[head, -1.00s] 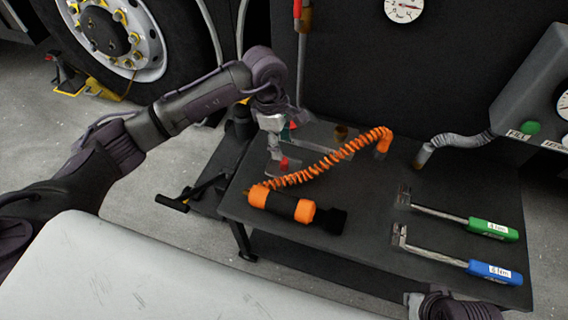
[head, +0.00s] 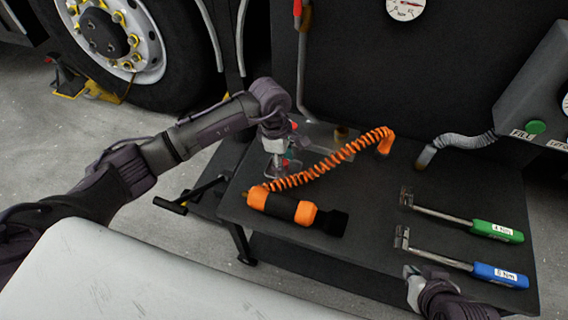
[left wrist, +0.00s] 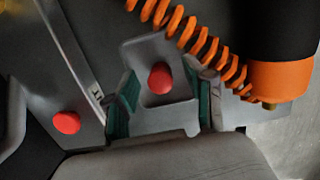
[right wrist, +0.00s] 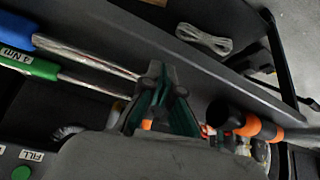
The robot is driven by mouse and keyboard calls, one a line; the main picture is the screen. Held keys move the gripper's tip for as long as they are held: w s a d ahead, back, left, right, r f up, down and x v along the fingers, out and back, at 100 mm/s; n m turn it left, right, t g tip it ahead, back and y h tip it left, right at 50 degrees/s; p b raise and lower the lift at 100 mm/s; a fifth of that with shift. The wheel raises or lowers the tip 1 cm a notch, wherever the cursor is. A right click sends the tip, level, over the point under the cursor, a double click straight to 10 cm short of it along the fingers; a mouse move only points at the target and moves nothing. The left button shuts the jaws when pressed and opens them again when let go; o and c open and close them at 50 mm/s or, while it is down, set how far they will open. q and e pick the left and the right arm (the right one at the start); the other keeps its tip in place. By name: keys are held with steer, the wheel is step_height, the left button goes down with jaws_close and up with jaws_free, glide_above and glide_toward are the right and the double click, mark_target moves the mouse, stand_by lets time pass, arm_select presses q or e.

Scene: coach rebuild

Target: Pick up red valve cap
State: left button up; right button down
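A round red valve cap (left wrist: 160,77) sits on a grey metal plate (left wrist: 150,50) in the left wrist view. My left gripper (left wrist: 162,103) is open above the plate, with one teal-padded finger on each side of this cap and a gap to it. A second red cap (left wrist: 67,122) lies outside the fingers, at the lower left. In the head view my left gripper (head: 279,166) points down at the table's back left, partly covering the caps there. My right gripper (head: 413,283) is at the table's front edge. Its fingertips (right wrist: 163,78) are together and empty in the right wrist view.
An orange coiled hose (head: 335,160) runs close beside my left gripper. An orange and black cylindrical tool (head: 283,206) lies in front of it. A green-handled wrench (head: 497,231) and a blue-handled wrench (head: 500,275) lie on the right of the dark table (head: 370,230). The table's middle is clear.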

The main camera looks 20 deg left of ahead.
arm_select(q)
steer(key=c, duration=0.8)
steer(key=shift+r, duration=0.1)
